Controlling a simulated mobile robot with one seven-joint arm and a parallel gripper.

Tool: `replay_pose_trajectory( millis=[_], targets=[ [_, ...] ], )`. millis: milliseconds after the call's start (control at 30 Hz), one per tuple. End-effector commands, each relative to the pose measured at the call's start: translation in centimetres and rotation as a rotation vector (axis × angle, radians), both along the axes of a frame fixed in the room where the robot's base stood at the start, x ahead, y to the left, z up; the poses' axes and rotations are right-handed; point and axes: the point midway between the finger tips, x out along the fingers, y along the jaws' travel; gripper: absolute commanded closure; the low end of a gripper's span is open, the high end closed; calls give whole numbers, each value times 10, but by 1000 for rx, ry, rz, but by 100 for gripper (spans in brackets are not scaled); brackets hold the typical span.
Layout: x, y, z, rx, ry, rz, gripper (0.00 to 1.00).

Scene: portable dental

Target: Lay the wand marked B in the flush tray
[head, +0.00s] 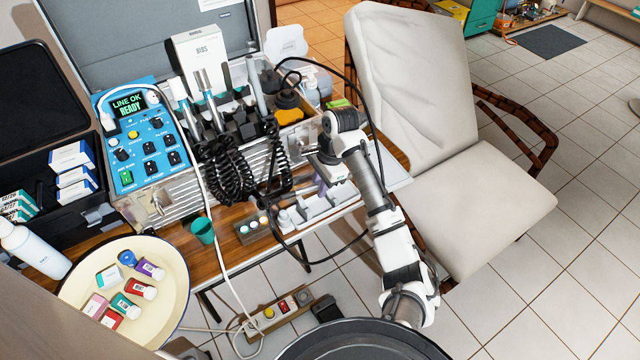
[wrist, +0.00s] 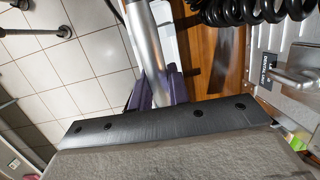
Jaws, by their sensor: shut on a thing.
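My gripper (head: 321,184) is low over the right front of the table in the head view. In the wrist view its purple fingers (wrist: 157,90) are shut on a silver, tube-shaped wand (wrist: 146,45). The wand extends away from the fingers, and its letter cannot be read. A long white tray (head: 324,207), seemingly the flush tray, lies beneath and beside the gripper. A white strip, probably this tray, shows beside the wand in the wrist view. My gripper hides much of the wand in the head view, so I cannot tell whether it touches the tray.
Other wands (head: 205,94) stand in the dental unit's holders, with coiled black hoses (head: 232,170) below. A loose black hose loops around my arm. A green cup (head: 202,231) and a small block with round inserts (head: 252,228) are left of the tray. A chair (head: 440,130) stands right.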

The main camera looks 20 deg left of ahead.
Motion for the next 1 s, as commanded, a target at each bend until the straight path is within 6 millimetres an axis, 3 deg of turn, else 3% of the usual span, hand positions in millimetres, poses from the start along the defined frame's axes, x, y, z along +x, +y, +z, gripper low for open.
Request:
replay_pose_trajectory(
  millis=[333, 667, 1000],
  targets=[
    [0, 0, -9, 2, 3, -1, 100],
    [0, 0, -39, 3, 2, 1, 100],
    [0, 0, -36, 2, 3, -1, 100]
  ],
)
